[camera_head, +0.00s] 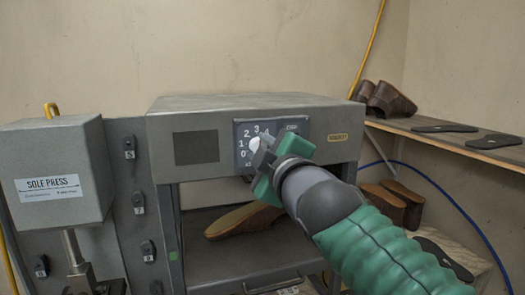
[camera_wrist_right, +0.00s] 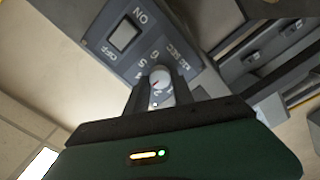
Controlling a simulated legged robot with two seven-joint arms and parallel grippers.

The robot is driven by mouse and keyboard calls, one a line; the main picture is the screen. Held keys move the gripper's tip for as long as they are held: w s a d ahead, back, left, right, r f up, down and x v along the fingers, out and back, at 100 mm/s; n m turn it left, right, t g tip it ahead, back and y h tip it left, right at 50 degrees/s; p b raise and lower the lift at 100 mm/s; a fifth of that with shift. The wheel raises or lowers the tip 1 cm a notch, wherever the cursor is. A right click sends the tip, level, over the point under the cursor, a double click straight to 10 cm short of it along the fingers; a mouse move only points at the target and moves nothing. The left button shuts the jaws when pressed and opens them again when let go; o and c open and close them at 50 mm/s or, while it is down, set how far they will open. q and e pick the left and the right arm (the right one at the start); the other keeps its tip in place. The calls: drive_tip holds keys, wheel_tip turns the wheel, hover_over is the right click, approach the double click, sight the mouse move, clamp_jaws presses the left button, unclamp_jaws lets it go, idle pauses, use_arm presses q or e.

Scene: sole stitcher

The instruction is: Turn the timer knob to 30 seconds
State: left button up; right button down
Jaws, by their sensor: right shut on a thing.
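The timer knob (camera_head: 254,144) is a small white dial on the dark control panel (camera_head: 242,130) of the grey machine. Printed numbers, among them 0, 1, 2 and 3, stand around it in the head view. My right gripper (camera_head: 262,153) is at the panel, shut on the knob. The fingers and the viewing angle hide part of the scale, so I cannot tell which number the mark meets. My left gripper is not in view.
An ON/OFF switch (camera_wrist_right: 123,36) sits on the same panel. A brown shoe (camera_head: 243,220) lies in the open bay below. The sole press (camera_head: 52,185) stands at left. A shelf (camera_head: 455,140) with shoes and soles is at right, with a blue cable (camera_head: 440,180) below.

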drive_tip(key=shift+f, duration=0.2)
drive_tip(key=c, duration=1.4)
unclamp_jaws()
drive_tip(key=shift+o, duration=1.2)
drive_tip(key=shift+w, duration=0.15)
drive_tip(key=shift+o, duration=0.4)
drive_tip(key=shift+w+a, duration=0.1)
drive_tip(key=shift+w, duration=0.1)
drive_tip(key=shift+s, duration=0.1)
drive_tip(key=b+v, duration=1.3)
drive_tip(key=v, duration=0.3)
drive_tip(key=shift+s+b, duration=0.3)
drive_tip(key=shift+s, duration=0.1)
